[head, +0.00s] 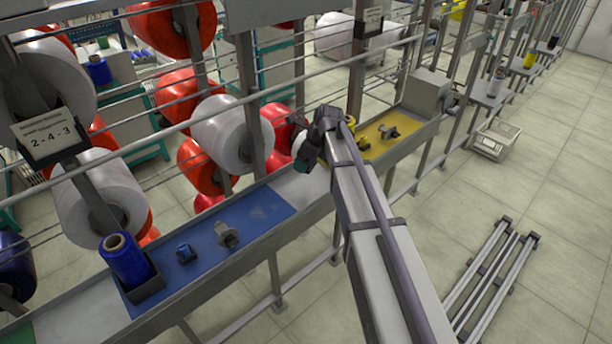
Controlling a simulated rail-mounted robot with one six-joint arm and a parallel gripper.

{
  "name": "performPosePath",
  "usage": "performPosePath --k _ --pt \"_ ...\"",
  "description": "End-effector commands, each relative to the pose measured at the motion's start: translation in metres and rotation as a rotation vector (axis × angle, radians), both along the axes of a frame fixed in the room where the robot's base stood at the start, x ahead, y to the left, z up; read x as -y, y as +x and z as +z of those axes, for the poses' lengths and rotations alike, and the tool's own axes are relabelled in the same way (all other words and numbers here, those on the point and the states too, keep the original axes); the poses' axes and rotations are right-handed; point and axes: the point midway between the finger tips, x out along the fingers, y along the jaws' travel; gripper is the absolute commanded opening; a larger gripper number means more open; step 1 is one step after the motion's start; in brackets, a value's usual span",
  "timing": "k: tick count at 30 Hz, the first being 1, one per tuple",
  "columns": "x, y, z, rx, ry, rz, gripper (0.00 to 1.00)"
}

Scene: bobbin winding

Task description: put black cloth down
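My gripper (305,158) is at the end of my arm, over the inner side of the long metal shelf between the blue and yellow mats. It is small and dark here, and its fingers cannot be made out clearly. I cannot tell whether it is open or shut, or whether dark cloth is in it. No black cloth can be clearly picked out on the shelf or floor.
A blue spool (125,260) stands in a dark holder on the blue mat (262,208). Small fittings sit on it and on the yellow mat (408,143). White bobbins (232,133) and metal bars line the rack. A crate (494,140) stands on the floor.

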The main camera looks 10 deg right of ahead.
Motion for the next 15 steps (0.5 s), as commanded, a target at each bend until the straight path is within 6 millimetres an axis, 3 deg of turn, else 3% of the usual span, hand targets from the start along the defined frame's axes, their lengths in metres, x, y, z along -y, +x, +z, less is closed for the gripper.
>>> performPosePath --k 1,9,15 --pt "0.001 -0.003 -0.022 -0.001 -0.001 -0.001 0.5" --pt "0.002 -0.003 -0.031 0.0 -0.001 -0.001 0.5" --pt "0.002 -0.003 -0.071 0.0 -0.001 -0.001 0.5"
